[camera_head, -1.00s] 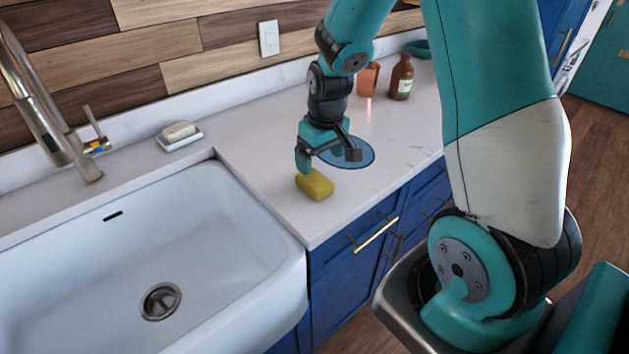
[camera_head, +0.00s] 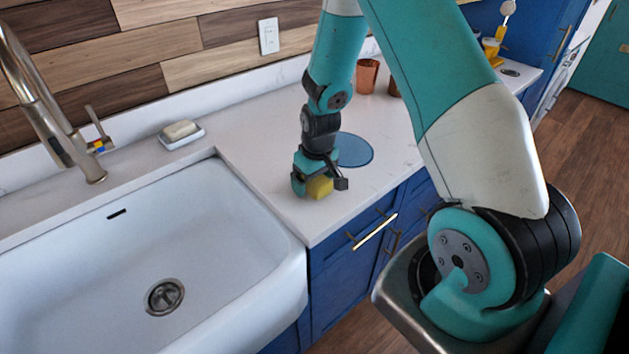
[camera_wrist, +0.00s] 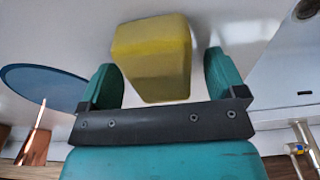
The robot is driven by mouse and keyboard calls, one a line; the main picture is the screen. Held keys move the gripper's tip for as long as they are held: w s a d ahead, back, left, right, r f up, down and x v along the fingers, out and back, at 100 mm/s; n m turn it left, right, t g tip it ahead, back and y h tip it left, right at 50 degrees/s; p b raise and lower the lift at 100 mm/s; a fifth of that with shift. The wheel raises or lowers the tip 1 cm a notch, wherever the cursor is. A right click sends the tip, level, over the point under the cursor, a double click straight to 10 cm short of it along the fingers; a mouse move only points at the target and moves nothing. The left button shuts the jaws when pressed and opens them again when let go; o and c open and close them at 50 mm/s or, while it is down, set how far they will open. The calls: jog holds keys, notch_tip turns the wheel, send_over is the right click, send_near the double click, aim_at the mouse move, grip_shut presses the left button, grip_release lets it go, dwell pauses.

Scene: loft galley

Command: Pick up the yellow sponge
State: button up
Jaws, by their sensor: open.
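The yellow sponge (camera_head: 319,187) lies on the white counter to the right of the sink, close to the counter's front edge. My gripper (camera_head: 318,186) is down at the sponge, with its jaws open and one finger on either side of it. In the wrist view the sponge (camera_wrist: 155,55) sits between the two teal fingers (camera_wrist: 162,80), with a gap showing beside the right finger and the left finger very near or touching it. Part of the sponge is hidden behind the gripper in the head view.
A blue round mat (camera_head: 355,150) lies just behind my gripper. A copper cup (camera_head: 367,76) stands farther back. The white sink (camera_head: 150,250) is at the left, with a soap bar on a dish (camera_head: 181,133) and a faucet (camera_head: 50,105) behind it. Counter between soap dish and gripper is clear.

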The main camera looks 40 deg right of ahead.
jog(key=shift+f, duration=0.25)
dwell(0.3)
jog(key=c, duration=1)
jog(key=shift+r, duration=0.15)
notch_tip(320, 180, up, 20)
jog(key=b, duration=0.2)
jog(key=shift+r, duration=0.15)
jog(key=shift+o, duration=0.4)
